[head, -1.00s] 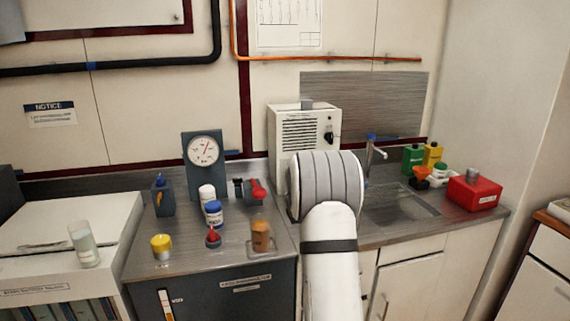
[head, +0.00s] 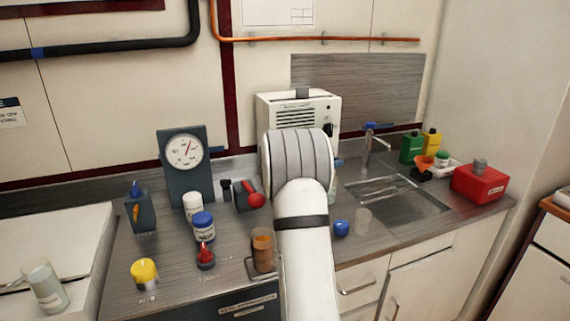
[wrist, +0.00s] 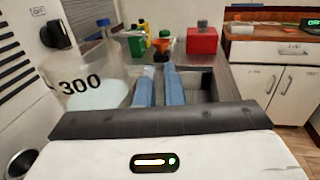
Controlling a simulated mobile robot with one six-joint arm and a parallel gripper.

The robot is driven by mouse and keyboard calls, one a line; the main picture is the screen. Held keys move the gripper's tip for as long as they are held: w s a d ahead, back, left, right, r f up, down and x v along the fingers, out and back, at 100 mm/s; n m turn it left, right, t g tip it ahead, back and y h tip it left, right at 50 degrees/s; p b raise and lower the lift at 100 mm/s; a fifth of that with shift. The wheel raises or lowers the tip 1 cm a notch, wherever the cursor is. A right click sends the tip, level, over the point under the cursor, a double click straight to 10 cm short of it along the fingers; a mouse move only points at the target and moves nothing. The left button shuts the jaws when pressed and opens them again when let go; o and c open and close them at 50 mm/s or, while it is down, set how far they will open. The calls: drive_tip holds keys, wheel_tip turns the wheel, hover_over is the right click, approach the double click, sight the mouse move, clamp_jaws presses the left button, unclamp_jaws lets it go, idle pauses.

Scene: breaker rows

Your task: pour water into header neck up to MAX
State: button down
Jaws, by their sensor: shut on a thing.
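A clear jug (wrist: 92,85) marked 300 holds pale water at the left of the wrist view. My gripper (wrist: 158,72), with two blue fingers close together, is beside it and shut, apparently on the jug's handle; the grip itself is unclear. In the head view my arm hides the gripper and jug. No MAX mark is readable.
A blue cap (head: 341,228) and a clear cup (head: 362,222) stand before the sink (head: 398,193). The tap (head: 368,150), bottles and red box (head: 479,183) are right. Several small containers and a gauge (head: 186,151) stand left. A clear beaker (head: 45,285) is far left.

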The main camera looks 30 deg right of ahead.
drive_tip(key=shift+r, duration=0.1)
drive_tip(key=w+a+r+n+t+h+p, duration=0.1)
drive_tip(key=w+a+r+n+h+p, duration=0.1)
drive_tip(key=w+r+n+p, duration=0.2)
drive_tip(key=w+n+p, duration=0.1)
drive_tip(key=n+p, duration=0.2)
drive_tip(key=p, duration=0.3)
drive_tip(key=shift+w+r+n, duration=0.2)
drive_tip(key=shift+w+n, duration=0.15)
drive_tip(key=shift+n, duration=0.05)
idle(0.3)
drive_tip(key=shift+w+p, duration=0.15)
drive_tip(key=shift+p, duration=0.2)
drive_tip(key=shift+w+a+r+n+t+h+p, duration=0.1)
drive_tip(key=shift+w+n+t+h+p, duration=0.25)
drive_tip(key=shift+n+p, duration=0.55)
drive_tip(key=shift+w+a+r+n+t+h+p, duration=0.1)
drive_tip(key=shift+w+n+t+h+p, duration=0.2)
drive_tip(key=shift+n+p, duration=0.55)
idle(0.5)
drive_tip(key=shift+w+a+f+n+t+h+p, duration=0.1)
drive_tip(key=shift+w+n+t+h+p, duration=0.15)
drive_tip(key=shift+n, duration=0.4)
drive_tip(key=shift+w+n+t+h+p, duration=0.1)
drive_tip(key=shift+w+n+h+p, duration=0.15)
drive_tip(key=shift+n, duration=0.35)
idle(1.5)
drive_tip(key=shift+w+n, duration=0.1)
drive_tip(key=shift+n, duration=0.2)
idle(0.5)
